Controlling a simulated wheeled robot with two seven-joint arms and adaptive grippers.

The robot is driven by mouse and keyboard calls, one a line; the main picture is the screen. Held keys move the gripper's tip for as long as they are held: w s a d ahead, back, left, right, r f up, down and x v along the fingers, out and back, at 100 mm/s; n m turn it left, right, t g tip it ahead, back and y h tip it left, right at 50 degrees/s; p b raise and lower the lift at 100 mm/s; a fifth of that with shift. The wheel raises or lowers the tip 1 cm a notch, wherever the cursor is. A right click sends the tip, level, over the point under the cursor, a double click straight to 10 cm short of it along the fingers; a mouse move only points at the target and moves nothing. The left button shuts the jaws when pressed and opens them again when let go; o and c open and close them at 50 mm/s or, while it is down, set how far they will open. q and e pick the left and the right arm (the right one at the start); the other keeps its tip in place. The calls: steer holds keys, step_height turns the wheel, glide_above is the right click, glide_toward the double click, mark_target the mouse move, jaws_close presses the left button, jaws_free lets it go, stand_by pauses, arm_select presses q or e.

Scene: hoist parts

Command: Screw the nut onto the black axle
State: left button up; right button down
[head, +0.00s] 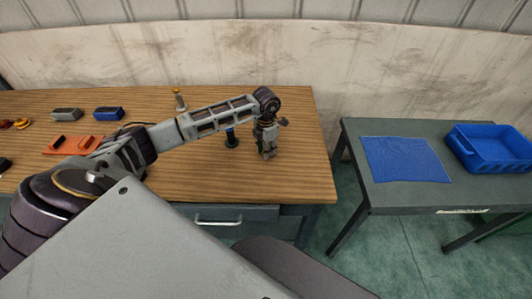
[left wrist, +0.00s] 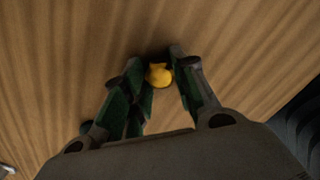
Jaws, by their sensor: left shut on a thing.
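A black axle (head: 231,141) with a round base stands upright on the wooden table, partly behind my left arm, with some blue near its top. My left gripper (head: 267,154) points down to the right of the axle, apart from it. In the left wrist view its fingers (left wrist: 160,78) are shut on a small yellow piece (left wrist: 158,75), which looks like the nut. The fingers hide part of it, and I cannot tell whether it touches the table. My right gripper is not in view.
An orange part (head: 85,144), a grey block (head: 66,114), a blue block (head: 108,114) and yellow parts (head: 22,123) lie on the left. A second table (head: 390,194) at right holds a blue mat (head: 405,160) and a blue bin (head: 490,160).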

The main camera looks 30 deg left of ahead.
arm_select(q)
steer(key=shift+r, duration=0.1)
steer(key=shift+r, duration=0.4)
step_height(320, 180, up, 8)
steer(key=shift+f+b, duration=0.1)
steer(key=shift+b, duration=0.35)
steer(key=shift+r, duration=0.65)
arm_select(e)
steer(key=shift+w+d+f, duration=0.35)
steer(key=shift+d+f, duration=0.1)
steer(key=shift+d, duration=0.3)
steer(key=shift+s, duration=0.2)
